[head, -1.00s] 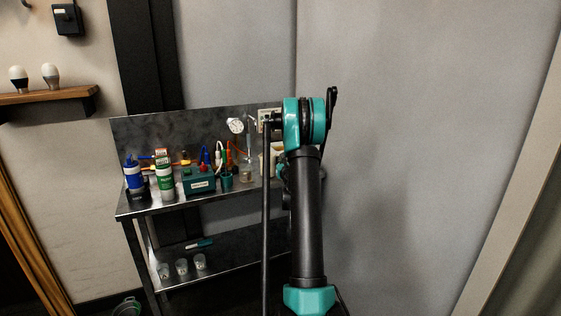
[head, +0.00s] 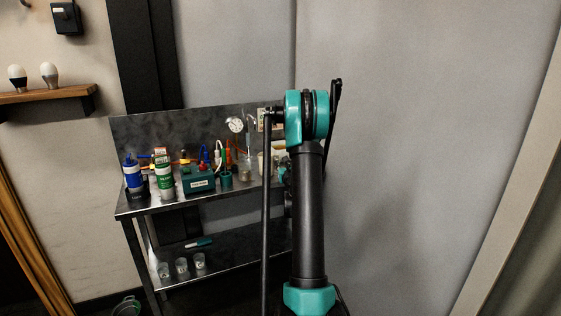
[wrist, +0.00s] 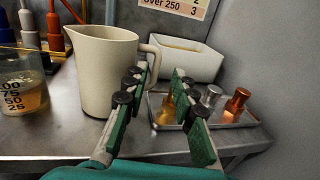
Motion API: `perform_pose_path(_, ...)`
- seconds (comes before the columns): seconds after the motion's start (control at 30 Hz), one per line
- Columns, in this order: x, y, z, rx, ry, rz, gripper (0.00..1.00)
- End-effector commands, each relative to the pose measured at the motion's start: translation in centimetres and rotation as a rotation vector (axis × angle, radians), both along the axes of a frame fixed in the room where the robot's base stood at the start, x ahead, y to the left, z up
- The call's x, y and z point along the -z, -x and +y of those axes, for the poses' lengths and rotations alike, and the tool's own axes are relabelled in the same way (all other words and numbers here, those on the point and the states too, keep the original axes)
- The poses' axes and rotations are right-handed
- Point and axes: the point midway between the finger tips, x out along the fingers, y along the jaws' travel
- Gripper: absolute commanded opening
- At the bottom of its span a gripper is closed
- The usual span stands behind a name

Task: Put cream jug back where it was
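The cream jug (wrist: 104,75) stands upright on the steel bench in the wrist view, spout to the left and handle to the right. My gripper (wrist: 160,72) is open, its two green fingers pointing toward the handle. The left finger overlaps the jug's right side in the picture; I cannot tell whether it touches. In the head view my arm hides my gripper and most of this part of the bench.
A glass beaker of brown liquid (wrist: 22,92) is left of the jug. Behind stands a white rectangular container (wrist: 190,62). A metal tray (wrist: 244,121) with several metal fittings lies to the right. The steel bench (head: 150,207) holds bottles and a green box (head: 199,184).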

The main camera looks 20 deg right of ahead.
Motion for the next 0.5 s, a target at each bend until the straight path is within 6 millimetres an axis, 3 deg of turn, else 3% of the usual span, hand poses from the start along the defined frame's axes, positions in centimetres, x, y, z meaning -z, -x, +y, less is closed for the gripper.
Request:
perform_pose_path(0.2, 0.0, 4.3, 0.7, 0.001, 0.0, 0.0, 0.26)
perform_pose_path(0.5, 0.0, 6.5, 1.2, 0.0, 0.0, 0.0, 0.26)
